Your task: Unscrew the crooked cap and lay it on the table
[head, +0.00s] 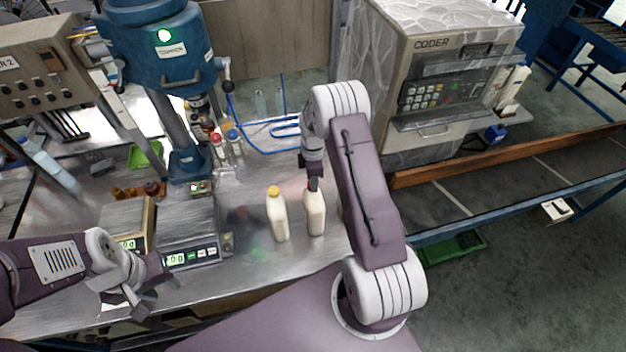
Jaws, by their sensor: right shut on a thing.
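Two cream-coloured bottles stand upright on the metal table. The left bottle (278,219) has a yellow cap (273,192). The right bottle (315,217) has my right gripper (314,186) right over its top, pointing down and shut on its cap. A little red shows at that cap, but the fingers hide most of it, so I cannot tell its tilt. My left gripper (153,284) is open and empty at the table's front left, near the scales.
Scales (190,257) with lit green displays stand left of the bottles. Behind are small bottles with red and blue caps (226,147) and a blue press (160,50). A coder machine (440,85) and a conveyor (500,192) lie right. Bare table (258,266) shows in front of the left bottle.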

